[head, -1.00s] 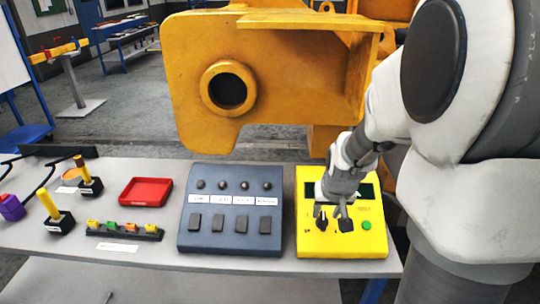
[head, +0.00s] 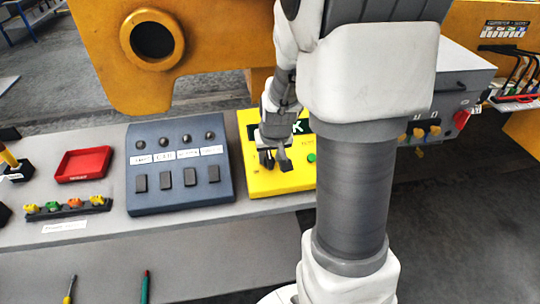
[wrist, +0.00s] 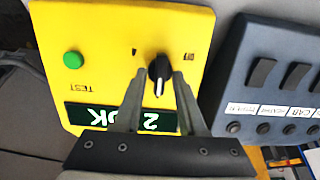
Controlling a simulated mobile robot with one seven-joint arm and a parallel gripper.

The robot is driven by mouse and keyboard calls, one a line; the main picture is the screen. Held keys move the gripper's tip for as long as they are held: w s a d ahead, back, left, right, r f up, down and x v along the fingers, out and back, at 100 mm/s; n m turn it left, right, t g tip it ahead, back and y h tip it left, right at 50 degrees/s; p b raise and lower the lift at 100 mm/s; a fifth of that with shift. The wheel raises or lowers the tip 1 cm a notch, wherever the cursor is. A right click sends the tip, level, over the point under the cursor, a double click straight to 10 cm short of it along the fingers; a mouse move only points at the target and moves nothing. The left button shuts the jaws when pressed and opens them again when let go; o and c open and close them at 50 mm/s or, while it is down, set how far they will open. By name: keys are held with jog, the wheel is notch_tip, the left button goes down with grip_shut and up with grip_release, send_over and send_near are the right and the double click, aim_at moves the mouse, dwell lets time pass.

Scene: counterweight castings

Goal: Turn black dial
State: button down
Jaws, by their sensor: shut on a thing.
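The yellow box (head: 255,183) stands on the table and carries a black dial with a white pointer line. In the wrist view the dial (wrist: 159,68) sits between the two fingertips of my gripper (wrist: 160,76), which is shut on it. The dial's white line points toward the dark display (wrist: 80,113). In the head view my gripper (head: 275,160) reaches down onto the box, and its fingers largely hide the dial. A green button (wrist: 73,60) is beside the dial, clear of the fingers; it also shows in the head view (head: 311,157).
A dark blue panel (head: 178,155) with knobs and rocker switches stands close to the yellow box. A red tray (head: 83,164) and a rack of coloured pieces (head: 68,210) lie further left. A large orange casting (head: 110,60) is behind the table.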

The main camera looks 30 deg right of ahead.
jog(key=shift+m, duration=0.4)
jog(key=m+b, duration=0.1)
jog(key=m, duration=0.1)
jog(key=m+b, duration=0.1)
jog(key=m, duration=0.1)
jog(key=shift+d+f+m+t+y, duration=0.1)
jog(key=shift+d+m+t+y, duration=0.05)
jog(key=shift+m+t+y, duration=0.15)
jog(key=m+b, duration=0.1)
jog(key=m, duration=0.4)
jog(key=shift+s+m, duration=0.1)
jog(key=shift+m, duration=0.6)
jog(key=c, duration=0.8)
grip_release()
jog(key=shift+c, duration=0.2)
